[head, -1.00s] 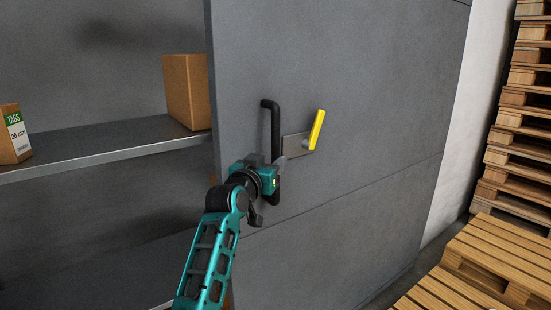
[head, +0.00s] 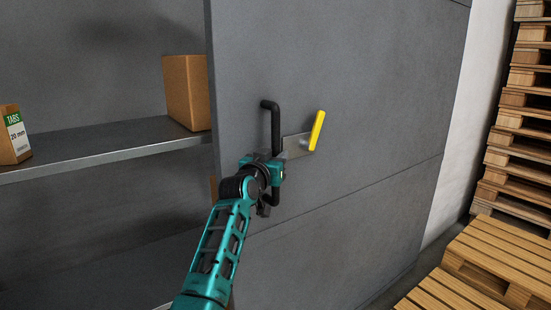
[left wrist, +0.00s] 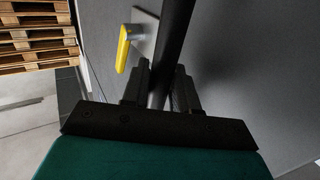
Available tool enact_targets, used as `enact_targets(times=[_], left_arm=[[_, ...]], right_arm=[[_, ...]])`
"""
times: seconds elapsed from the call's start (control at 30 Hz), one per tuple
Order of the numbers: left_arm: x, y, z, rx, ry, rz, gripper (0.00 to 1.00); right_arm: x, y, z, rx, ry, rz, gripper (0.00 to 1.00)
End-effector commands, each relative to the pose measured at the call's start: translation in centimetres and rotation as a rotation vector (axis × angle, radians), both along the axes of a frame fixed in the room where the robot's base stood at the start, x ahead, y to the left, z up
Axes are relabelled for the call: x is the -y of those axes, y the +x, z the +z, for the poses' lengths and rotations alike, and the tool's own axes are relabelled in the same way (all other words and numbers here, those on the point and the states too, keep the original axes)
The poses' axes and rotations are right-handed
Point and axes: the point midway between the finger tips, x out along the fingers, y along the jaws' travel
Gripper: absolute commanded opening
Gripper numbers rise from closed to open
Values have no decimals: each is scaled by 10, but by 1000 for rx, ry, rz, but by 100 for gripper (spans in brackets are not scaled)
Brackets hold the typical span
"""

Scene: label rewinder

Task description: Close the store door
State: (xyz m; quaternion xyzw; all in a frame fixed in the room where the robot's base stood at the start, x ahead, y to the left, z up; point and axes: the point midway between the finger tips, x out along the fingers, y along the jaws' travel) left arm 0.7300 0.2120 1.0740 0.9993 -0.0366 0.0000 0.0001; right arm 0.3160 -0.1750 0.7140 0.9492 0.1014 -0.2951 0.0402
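The store door (head: 350,80) is a large grey panel, standing beside an uncovered shelf space on the left. It bears a black upright bar handle (head: 271,106) and, to the right of it, a metal plate (head: 295,147) with a yellow lever (head: 317,130). My left gripper (head: 275,172) is at the lower part of the handle. In the left wrist view its two dark fingers (left wrist: 163,85) stand on either side of the handle bar (left wrist: 177,35), with a narrow gap. The yellow lever (left wrist: 123,48) is left of the fingers there. My right gripper is out of view.
A grey shelf (head: 100,147) behind the door's left edge carries a cardboard box (head: 187,92) close to that edge and a labelled TABS box (head: 13,135). Wooden pallets (head: 515,130) are stacked at the right, with lower pallets (head: 490,260) in front.

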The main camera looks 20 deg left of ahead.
Motion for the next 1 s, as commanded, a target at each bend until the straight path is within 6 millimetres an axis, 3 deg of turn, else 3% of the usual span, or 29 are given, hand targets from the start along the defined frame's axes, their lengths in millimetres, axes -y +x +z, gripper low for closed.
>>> enact_targets(times=[0.27, 0.73, 1.0], left_arm=[[0, 0, 0, 0, 0, 0, 0], [-3, 0, -2, -3, 2, 1, 0], [-24, -20, -6, -9, 7, 4, 0]], right_arm=[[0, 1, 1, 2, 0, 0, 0], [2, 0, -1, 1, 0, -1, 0], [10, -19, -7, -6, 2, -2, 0]])
